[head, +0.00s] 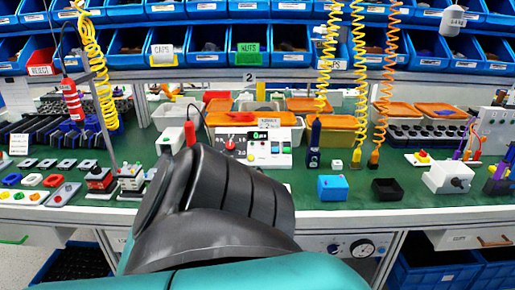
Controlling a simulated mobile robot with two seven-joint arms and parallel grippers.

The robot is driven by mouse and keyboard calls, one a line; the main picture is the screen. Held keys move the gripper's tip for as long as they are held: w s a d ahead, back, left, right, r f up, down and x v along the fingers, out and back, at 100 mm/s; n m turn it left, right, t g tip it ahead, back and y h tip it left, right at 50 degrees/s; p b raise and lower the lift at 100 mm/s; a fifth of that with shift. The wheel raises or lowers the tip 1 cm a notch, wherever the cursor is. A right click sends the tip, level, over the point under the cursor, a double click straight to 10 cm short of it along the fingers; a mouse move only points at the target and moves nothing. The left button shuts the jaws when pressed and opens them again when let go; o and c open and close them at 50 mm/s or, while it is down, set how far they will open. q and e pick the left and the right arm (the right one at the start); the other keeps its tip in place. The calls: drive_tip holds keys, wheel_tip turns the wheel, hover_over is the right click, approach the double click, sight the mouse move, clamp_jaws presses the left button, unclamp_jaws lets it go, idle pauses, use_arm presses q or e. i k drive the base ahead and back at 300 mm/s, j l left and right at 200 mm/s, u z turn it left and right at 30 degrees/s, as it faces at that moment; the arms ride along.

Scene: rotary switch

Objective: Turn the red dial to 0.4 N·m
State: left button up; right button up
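A red dial (230,145) sits on the front of a white control unit (283,158) at the middle of the bench. A small dark display with green digits (268,135) is on the same unit, with small coloured buttons below it. The dial's scale is too small to read here. My black and teal arm fills the lower middle of the head view and reaches up close to the unit's lower left. It hides the bench in front of the dial's left side. Neither of my grippers can be seen, so any contact with the dial cannot be told.
The green bench (330,200) holds a blue box (333,188), a black box (386,190) and a white box with a black knob (449,178) to the right. Coiled yellow and orange hoses hang above. Small switches crowd the left. Blue bins line the back.

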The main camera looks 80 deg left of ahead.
sight(230, 145)
drive_tip(key=u, duration=2.6)
